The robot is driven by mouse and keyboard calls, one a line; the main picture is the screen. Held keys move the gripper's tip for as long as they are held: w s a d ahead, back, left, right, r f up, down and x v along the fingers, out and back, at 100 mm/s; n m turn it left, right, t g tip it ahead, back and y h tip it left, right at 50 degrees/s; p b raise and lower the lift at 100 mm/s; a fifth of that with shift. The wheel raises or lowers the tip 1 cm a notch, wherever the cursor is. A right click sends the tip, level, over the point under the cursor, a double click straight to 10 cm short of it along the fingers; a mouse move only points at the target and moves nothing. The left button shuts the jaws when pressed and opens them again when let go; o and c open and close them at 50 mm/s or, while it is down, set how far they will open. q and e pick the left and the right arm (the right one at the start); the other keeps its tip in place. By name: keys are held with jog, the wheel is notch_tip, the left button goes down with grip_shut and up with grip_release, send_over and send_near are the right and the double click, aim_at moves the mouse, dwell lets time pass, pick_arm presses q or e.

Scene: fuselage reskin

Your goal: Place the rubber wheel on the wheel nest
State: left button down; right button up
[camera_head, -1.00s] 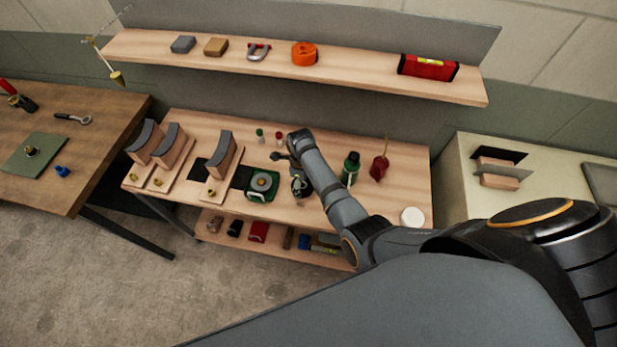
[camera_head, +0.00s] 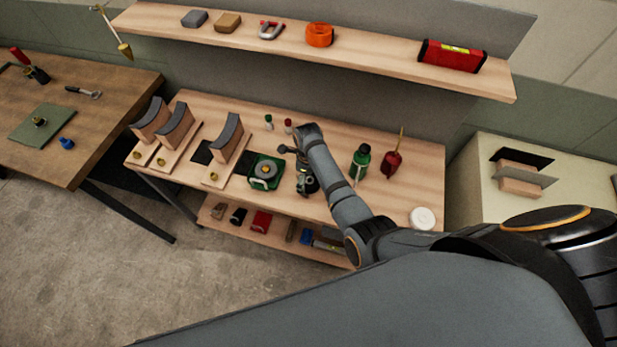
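A square green holder (camera_head: 254,181), which looks like the wheel nest, lies on the middle workbench. My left gripper is out of view.
Curved blocks on wooden bases (camera_head: 226,147) stand left of the holder. A green bottle (camera_head: 361,163), a red container (camera_head: 392,164) and a white round lid (camera_head: 422,218) are right of my arm. A shelf (camera_head: 370,54) overhangs the back.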

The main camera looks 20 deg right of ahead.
aim_at(309, 180)
jog(key=shift+d, duration=0.15)
jog(key=shift+r+p, duration=0.4)
pick_arm(q)
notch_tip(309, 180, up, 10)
jog(key=p, duration=0.8)
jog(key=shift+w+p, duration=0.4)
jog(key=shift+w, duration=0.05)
pick_arm(e)
notch_tip(309, 180, up, 11)
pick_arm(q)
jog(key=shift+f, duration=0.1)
